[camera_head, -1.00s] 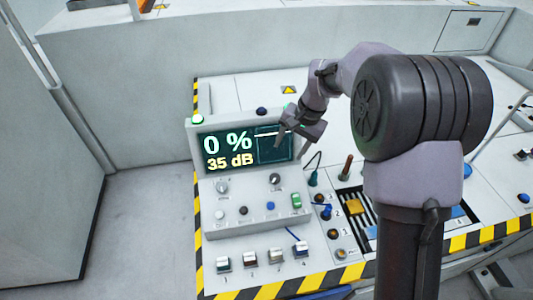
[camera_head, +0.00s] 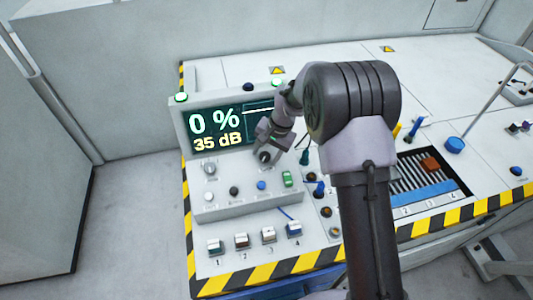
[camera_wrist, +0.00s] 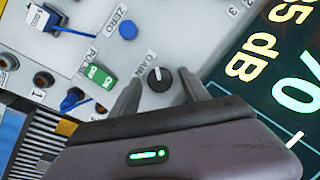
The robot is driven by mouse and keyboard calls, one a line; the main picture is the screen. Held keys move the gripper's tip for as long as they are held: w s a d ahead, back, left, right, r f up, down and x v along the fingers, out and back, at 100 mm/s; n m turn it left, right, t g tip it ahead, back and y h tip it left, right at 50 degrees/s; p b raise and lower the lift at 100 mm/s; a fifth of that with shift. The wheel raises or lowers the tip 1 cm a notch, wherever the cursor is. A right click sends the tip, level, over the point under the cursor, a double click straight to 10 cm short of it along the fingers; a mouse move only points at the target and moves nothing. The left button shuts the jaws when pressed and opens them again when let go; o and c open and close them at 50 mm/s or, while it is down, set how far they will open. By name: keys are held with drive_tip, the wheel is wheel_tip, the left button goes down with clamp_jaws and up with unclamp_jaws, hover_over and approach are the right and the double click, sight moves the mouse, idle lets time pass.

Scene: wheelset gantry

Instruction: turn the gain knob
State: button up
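The gain knob (camera_head: 265,157) is a round black knob on the grey panel below the right part of the screen. In the wrist view the gain knob (camera_wrist: 160,79) shows a white pointer mark, next to a label that reads GAIN. My gripper (camera_head: 268,148) is at the knob, partly covering it in the head view. In the wrist view its two fingers are apart, one on each side of the knob, with gaps visible between fingers and knob. I cannot tell how deep the fingertips reach. The screen (camera_head: 223,128) reads 0 % and 35 dB.
A green PULSE switch (camera_wrist: 100,76) and a blue ZERO button (camera_wrist: 128,30) sit close to the knob. Another knob (camera_head: 210,169) is at the panel's left. Sockets with blue plugs (camera_head: 319,188) lie to the right.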

clamp_jaws()
drive_tip(key=shift+f+m+b, duration=0.1)
drive_tip(key=shift+m+b, duration=0.2)
drive_tip(key=m+y+b, duration=0.1)
drive_tip(key=m+b, duration=0.2)
drive_tip(key=shift+d+f+t, duration=0.1)
drive_tip(key=shift+f+t, duration=0.05)
drive_tip(key=shift+t, duration=0.15)
drive_tip(key=shift+s+m+t+y+b, duration=0.15)
drive_tip(key=shift+m+t+y+b, duration=0.3)
drive_tip(key=shift+m+b, duration=1.15)
drive_tip(key=shift+m, duration=0.5)
drive_tip(key=shift+o, duration=0.9)
unclamp_jaws()
